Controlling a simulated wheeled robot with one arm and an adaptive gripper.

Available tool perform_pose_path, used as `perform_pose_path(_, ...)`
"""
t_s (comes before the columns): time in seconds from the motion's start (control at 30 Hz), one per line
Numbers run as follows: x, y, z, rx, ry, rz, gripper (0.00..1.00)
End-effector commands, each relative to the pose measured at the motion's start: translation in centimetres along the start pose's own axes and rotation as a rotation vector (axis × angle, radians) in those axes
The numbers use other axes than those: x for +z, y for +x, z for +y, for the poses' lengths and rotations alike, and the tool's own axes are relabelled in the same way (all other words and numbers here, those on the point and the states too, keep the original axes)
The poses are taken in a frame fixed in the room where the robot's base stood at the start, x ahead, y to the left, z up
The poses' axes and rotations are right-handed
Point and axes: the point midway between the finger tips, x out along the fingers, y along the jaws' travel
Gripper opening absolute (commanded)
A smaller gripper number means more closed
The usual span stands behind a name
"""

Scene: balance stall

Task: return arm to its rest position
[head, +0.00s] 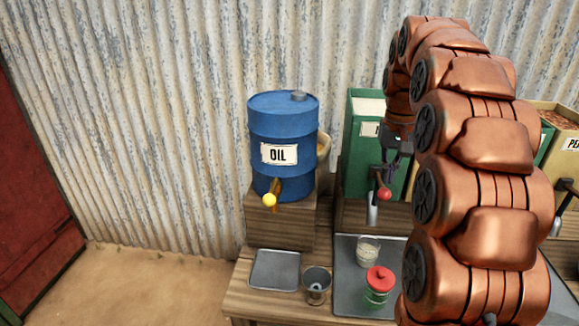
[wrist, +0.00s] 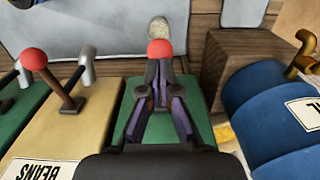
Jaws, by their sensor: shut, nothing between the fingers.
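My copper-coloured arm arches across the right of the head view. My gripper (head: 389,160) hangs from it in front of the green dispenser box (head: 365,135), just above a lever with a red knob (head: 384,194). In the wrist view, which is upside down, my gripper (wrist: 160,72) is shut and empty, its fingertips right by the red knob (wrist: 160,48). I cannot tell whether they touch it. A glass (head: 368,250) with pale contents stands below the spout on the grey mat.
A blue oil barrel (head: 283,125) with a yellow-knobbed tap stands on a wooden block to the left. A metal tray (head: 275,269), a metal cup (head: 316,285) and a green jar with a red lid (head: 379,280) stand in front. A beans box (wrist: 55,130) is beside the green one.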

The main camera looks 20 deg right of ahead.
Motion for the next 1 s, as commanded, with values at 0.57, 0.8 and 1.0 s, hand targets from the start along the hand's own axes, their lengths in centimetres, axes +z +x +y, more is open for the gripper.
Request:
perform_pose_path(0.57, 11.6, 2.4, -6.5, 0.003, -0.159, -0.057, 0.0)
perform_pose_path(0.8, 19.1, 4.8, -8.3, 0.009, -0.241, -0.086, 0.0)
perform_pose_path(1.0, 25.5, 7.4, -8.8, 0.016, -0.304, -0.111, 0.0)
